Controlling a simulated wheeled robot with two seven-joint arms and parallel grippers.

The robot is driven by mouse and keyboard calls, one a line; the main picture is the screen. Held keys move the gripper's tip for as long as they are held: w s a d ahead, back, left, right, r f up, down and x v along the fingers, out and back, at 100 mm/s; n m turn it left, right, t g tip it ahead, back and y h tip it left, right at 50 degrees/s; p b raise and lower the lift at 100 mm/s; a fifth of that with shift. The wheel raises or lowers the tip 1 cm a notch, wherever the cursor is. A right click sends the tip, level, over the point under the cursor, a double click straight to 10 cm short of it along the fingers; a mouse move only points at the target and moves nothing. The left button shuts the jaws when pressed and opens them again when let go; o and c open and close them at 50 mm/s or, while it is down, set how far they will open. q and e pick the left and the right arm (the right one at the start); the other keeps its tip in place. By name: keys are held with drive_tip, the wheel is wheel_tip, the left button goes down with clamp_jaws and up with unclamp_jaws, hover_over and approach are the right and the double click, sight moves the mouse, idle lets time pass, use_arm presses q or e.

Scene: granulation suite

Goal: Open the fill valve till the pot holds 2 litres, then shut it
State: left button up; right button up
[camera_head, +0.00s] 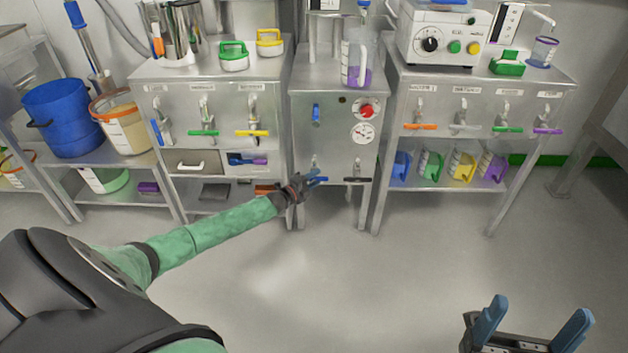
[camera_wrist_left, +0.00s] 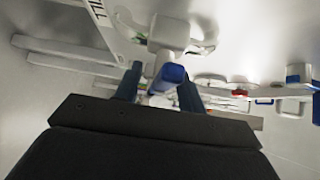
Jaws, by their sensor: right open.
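A blue-handled valve (camera_head: 318,179) is low on the front of the middle steel cabinet (camera_head: 325,88). My left gripper (camera_head: 304,184) is at this handle. In the left wrist view the blue handle end (camera_wrist_left: 173,73) lies between the fingers of my left gripper (camera_wrist_left: 158,88), which stand apart with a gap on the left. Partial lettering there looks like "FILL". A clear graduated jug (camera_head: 357,55) with purple contents stands on the cabinet; which vessel is the pot, and its level, I cannot tell. My right gripper (camera_head: 528,325) is open and empty at lower right.
A black-handled valve (camera_head: 357,180) sits right of the blue one. A red knob (camera_head: 367,111) and a round gauge (camera_head: 362,133) are above. Side benches carry more coloured valves, such as a green one (camera_head: 203,133) and an orange one (camera_head: 420,127). The floor (camera_head: 300,280) in front is clear.

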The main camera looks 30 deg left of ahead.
use_arm(q)
clamp_jaws()
